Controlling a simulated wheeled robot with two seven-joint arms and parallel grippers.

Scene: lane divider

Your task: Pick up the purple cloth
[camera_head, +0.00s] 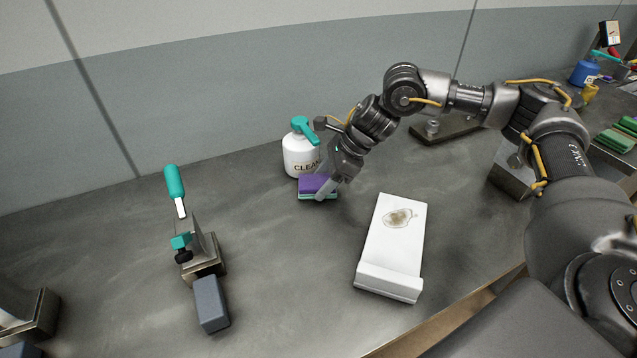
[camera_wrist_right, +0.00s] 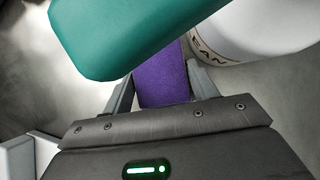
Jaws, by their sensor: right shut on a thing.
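The purple cloth (camera_head: 317,184) is a small folded block with a teal-green layer under it. It is on the grey worktop, in front of a white cleaner bottle (camera_head: 300,155). My right gripper (camera_head: 325,190) is at the cloth and shut on it. In the right wrist view the purple cloth (camera_wrist_right: 163,78) sits between the two fingers, and the bottle's teal nozzle hides its upper part. I cannot tell whether the cloth touches the worktop. My left gripper is not in view.
A white panel (camera_head: 393,250) with a brown stain lies to the right of the cloth. A clamp with a teal handle (camera_head: 174,182) and a dark grey block (camera_head: 211,304) stand to the left. The worktop between the clamp and panel is clear.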

